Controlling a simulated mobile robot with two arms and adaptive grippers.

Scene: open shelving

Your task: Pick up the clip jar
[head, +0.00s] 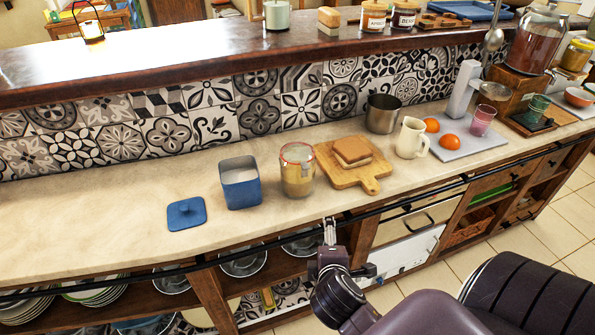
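The clip jar (298,172) is a clear glass jar with a reddish ring at its top and tan contents. It stands upright on the pale counter, between a blue canister and a wooden board. My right gripper (329,222), on the arm coming in from the lower right, is at the counter's front edge, below and a little right of the jar in the picture. It is apart from the jar and holds nothing visible. Its fingers look narrow and close together, so its opening is unclear. My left gripper is out of view.
The blue canister (240,184) is open, with a blue lid (186,213) lying left of it. Right of the jar, the wooden board (371,180) holds a sandwich (352,151). A cream pitcher (411,138) and metal pot (382,114) stand beyond. A dark rail (400,203) runs along the front edge.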

